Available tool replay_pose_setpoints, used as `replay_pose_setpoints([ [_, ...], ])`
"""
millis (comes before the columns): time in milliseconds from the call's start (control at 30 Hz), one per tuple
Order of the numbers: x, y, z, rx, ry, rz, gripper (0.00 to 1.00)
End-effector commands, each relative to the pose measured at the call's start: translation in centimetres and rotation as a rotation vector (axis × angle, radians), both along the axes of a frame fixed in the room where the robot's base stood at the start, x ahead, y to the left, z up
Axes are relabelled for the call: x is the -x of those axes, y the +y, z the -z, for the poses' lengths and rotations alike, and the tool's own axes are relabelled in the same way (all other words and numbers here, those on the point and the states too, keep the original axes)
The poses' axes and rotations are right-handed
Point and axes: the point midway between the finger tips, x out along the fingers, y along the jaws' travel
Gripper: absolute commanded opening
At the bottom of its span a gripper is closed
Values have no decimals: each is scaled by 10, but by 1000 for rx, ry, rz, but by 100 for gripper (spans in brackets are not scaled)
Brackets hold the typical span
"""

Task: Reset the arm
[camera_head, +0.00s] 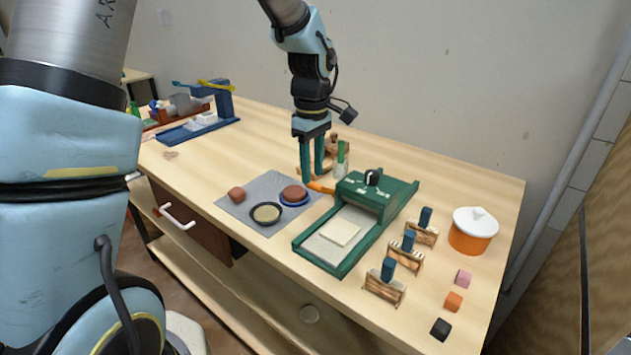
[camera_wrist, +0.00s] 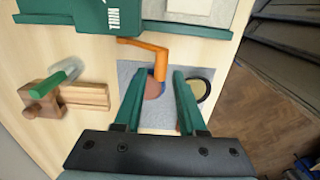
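My gripper (camera_head: 312,180) hangs from my arm with its green fingers pointing down over the middle of the table, behind the grey mat and left of the green machine. In the wrist view my gripper (camera_wrist: 156,75) has its two fingers apart with nothing held between them. An orange handle (camera_wrist: 145,46) lies beyond the fingertips there. In the head view the orange handle (camera_head: 321,188) shows just below the fingertips; I cannot tell the exact gap.
The grey mat (camera_head: 233,196) holds a blue dish with a brown lump, a dark-rimmed dish (camera_head: 266,213) and a clay piece (camera_head: 236,194). The green machine (camera_head: 350,260), wooden stands (camera_head: 384,288) and an orange pot (camera_head: 470,236) stand right. A wooden holder (camera_wrist: 85,95) is near.

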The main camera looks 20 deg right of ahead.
Motion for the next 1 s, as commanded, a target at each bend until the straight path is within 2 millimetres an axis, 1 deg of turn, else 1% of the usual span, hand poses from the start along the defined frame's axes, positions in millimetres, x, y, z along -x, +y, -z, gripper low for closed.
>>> replay_pose_setpoints([
  [33,0,0,-9,1,0,1,40],
  [233,0,0,-25,-1,0,2,40],
  [667,0,0,-24,-1,0,1,40],
  [767,-2,6,-25,0,-1,8,40],
  [867,-9,32,-27,4,-10,44,40],
  [967,-17,81,-31,9,-28,127,40],
  [1000,-18,105,-32,10,-38,168,40],
])
